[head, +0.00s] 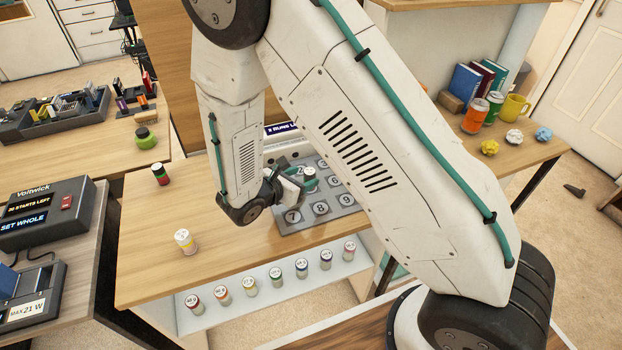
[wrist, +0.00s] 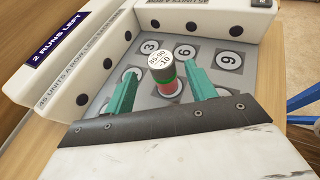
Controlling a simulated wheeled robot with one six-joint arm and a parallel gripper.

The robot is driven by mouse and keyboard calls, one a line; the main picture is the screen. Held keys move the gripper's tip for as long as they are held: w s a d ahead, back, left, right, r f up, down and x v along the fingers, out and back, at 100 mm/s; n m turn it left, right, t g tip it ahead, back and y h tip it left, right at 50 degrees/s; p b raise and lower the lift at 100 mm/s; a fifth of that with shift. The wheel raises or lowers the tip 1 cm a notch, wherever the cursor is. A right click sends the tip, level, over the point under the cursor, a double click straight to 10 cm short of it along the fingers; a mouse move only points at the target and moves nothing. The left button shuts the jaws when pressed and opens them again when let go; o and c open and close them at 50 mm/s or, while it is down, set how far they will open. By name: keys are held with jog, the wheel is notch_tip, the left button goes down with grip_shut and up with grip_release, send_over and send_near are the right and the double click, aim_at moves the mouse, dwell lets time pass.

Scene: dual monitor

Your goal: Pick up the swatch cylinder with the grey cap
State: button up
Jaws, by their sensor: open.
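My gripper (wrist: 163,76) is open, with one teal finger on each side of a swatch cylinder (wrist: 163,66) in the wrist view. This cylinder has a pale lettered top, a dark green band and a red lower part. It stands upright on the numbered panel (wrist: 115,72). I see no clear contact with the fingers. In the head view my gripper (head: 292,187) is over the panel (head: 347,208), and the cylinder's top (head: 309,172) shows beside it. Another cylinder (head: 160,174) with red, green and black parts stands on the table. I cannot tell which cap is grey.
Several cylinders (head: 250,286) line the white shelf (head: 270,303) below. Raised white walls (wrist: 73,70) border the panel. The left middle of the wooden table (head: 150,225) is clear.

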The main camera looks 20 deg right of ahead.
aim_at(313, 173)
jog(key=x, duration=0.5)
jog(key=shift+s+d, duration=0.1)
jog(key=shift+d, duration=0.15)
jog(key=c, duration=1.1)
